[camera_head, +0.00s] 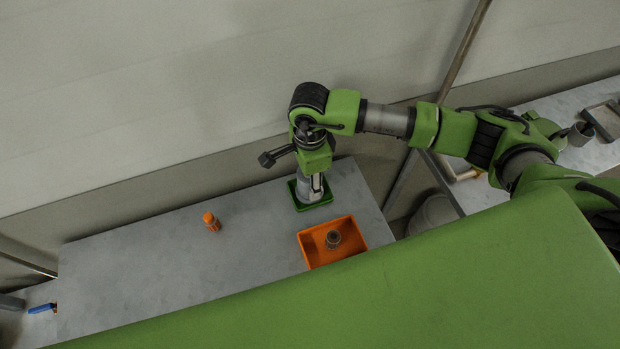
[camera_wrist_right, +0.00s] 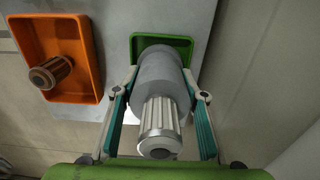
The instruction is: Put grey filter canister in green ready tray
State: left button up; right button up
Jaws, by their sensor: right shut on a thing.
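The grey filter canister (camera_wrist_right: 161,85) is a grey cylinder with a ribbed, paler end. My right gripper (camera_wrist_right: 160,100) is shut on it, with one finger on each side. In the head view my right gripper (camera_head: 314,186) points down over the green tray (camera_head: 322,204), and the canister (camera_head: 304,190) stands between its fingers. The green tray also shows behind the canister in the right wrist view (camera_wrist_right: 185,46). The canister is over or in the tray; whether its base touches the tray floor is hidden. My left gripper is not in view.
An orange bottle-like object (camera_head: 211,222) stands on the grey table (camera_head: 150,270). The table's left part is mostly clear. A second table with grey items is at the right.

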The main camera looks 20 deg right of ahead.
jog(key=o, duration=1.2)
jog(key=shift+c, duration=0.2)
jog(key=shift+r, duration=0.1)
notch_tip(320, 180, up, 12)
jog(key=shift+r+b, duration=0.1)
jog(key=shift+b, duration=0.95)
